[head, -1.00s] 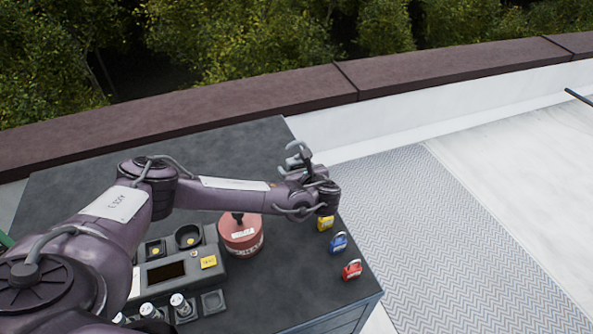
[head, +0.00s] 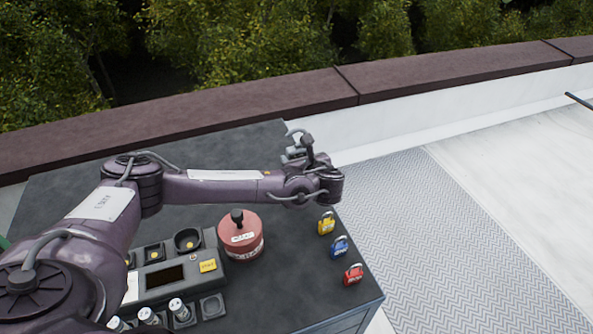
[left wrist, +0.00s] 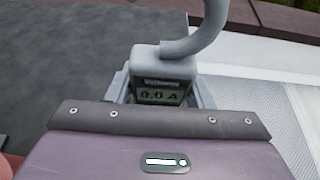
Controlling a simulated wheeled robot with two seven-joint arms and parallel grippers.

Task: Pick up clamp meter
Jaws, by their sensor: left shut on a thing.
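The clamp meter (left wrist: 163,80) is a grey instrument with a hooked jaw on top and a small display reading 0.0 A. It fills the upper middle of the left wrist view. In the head view its hook and body (head: 303,141) show at the end of my left arm, above the far right part of the dark tabletop. My left gripper (head: 305,160) is shut on the clamp meter; its fingers show at either side of the meter in the left wrist view. The lower part of the meter is hidden. My right gripper is not in view.
The dark cabinet top (head: 285,290) holds a red round device (head: 240,238), a grey unit with a dark screen (head: 165,275), and yellow (head: 326,226), blue (head: 339,249) and red (head: 353,274) padlocks near the right edge. A brown parapet (head: 220,115) runs behind.

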